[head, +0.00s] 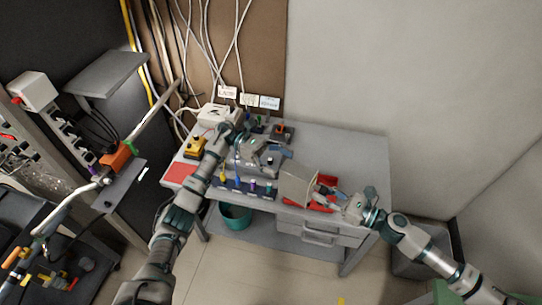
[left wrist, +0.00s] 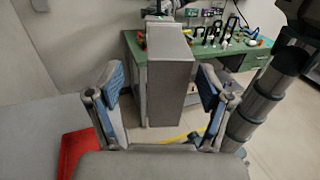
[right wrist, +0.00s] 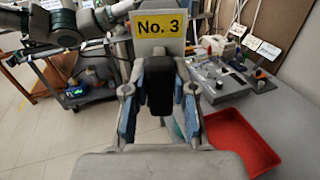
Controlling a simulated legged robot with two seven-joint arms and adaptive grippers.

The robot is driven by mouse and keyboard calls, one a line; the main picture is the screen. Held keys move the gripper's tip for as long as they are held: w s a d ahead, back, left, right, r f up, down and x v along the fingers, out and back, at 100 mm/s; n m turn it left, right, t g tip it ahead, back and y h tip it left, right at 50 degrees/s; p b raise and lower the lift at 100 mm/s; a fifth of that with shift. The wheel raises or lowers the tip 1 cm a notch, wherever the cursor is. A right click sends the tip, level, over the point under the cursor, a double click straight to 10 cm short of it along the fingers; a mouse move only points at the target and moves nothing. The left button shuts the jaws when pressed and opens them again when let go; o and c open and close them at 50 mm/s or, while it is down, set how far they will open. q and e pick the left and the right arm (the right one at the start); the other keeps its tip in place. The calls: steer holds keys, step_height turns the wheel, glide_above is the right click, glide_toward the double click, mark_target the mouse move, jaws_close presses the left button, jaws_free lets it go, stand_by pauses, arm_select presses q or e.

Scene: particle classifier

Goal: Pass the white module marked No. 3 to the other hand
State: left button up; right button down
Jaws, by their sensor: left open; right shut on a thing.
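The white module (head: 298,186) is a pale box held up over the front of the grey table. In the right wrist view its yellow "No. 3" label (right wrist: 158,24) faces me, above a black handle (right wrist: 159,84). My right gripper (right wrist: 158,100) is shut on that handle; in the head view it (head: 334,194) is right of the module. My left gripper (head: 282,163) is open and empty, up and left of the module. In the left wrist view the module (left wrist: 172,80) shows between the spread fingers (left wrist: 158,85), with gaps on both sides; its depth between them is unclear.
A red tray (right wrist: 238,142) is below my right gripper. A yellow device (head: 195,148) and a red mat (head: 180,174) are at the table's left. The table's back right (head: 345,150) is clear.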

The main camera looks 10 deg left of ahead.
mark_target(304, 174)
arm_select(q)
steer(key=x, duration=0.8)
arm_select(e)
steer(key=shift+d, duration=0.1)
arm_select(q)
steer(key=shift+d, duration=0.2)
arm_select(e)
steer(key=shift+s+r, duration=0.1)
steer(key=shift+s, duration=0.05)
arm_select(q)
steer(key=shift+o, duration=0.3)
steer(key=c, duration=1.5)
arm_select(e)
steer(key=shift+s+a, duration=0.15)
steer(key=shift+a, duration=0.1)
steer(key=c, duration=1)
jaws_free()
arm_select(q)
steer(key=shift+a, duration=0.1)
arm_select(e)
steer(key=shift+o, duration=0.7)
steer(key=shift+d, duration=0.15)
steer(key=shift+w, duration=0.2)
